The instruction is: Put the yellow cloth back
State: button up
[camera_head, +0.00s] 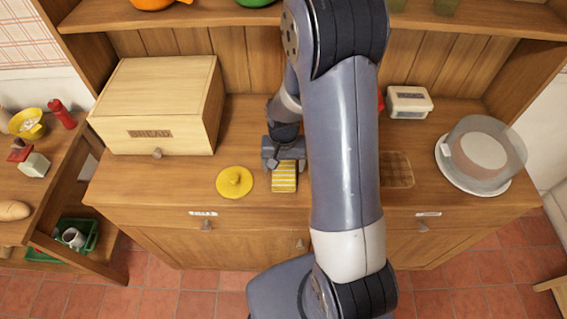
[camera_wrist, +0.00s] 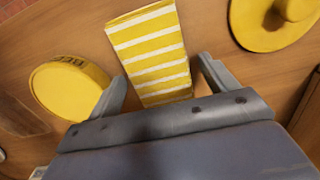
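The yellow cloth (camera_head: 284,176), with white stripes, lies flat on the wooden counter (camera_head: 262,195) near its front edge. It also shows in the wrist view (camera_wrist: 150,50), stretching out from between my fingers. My gripper (camera_head: 284,160) is low at the cloth's back end. In the wrist view my gripper (camera_wrist: 163,82) has its fingers spread apart, one on each side of the cloth. I see no finger pressing on it, though the palm hides its near end.
A yellow lid (camera_head: 234,181) lies left of the cloth. A yellow lettered canister (camera_wrist: 70,88) is on the other side, hidden by my arm in the head view. A bread box (camera_head: 160,108) stands left, a covered cake plate (camera_head: 480,155) right. A drawer (camera_head: 85,259) is open at left.

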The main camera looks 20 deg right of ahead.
aim_at(284, 167)
jog(key=shift+r, duration=0.1)
notch_tip(284, 167, up, 12)
jog(key=shift+b, duration=0.3)
dwell(0.4)
jog(key=shift+r, duration=0.1)
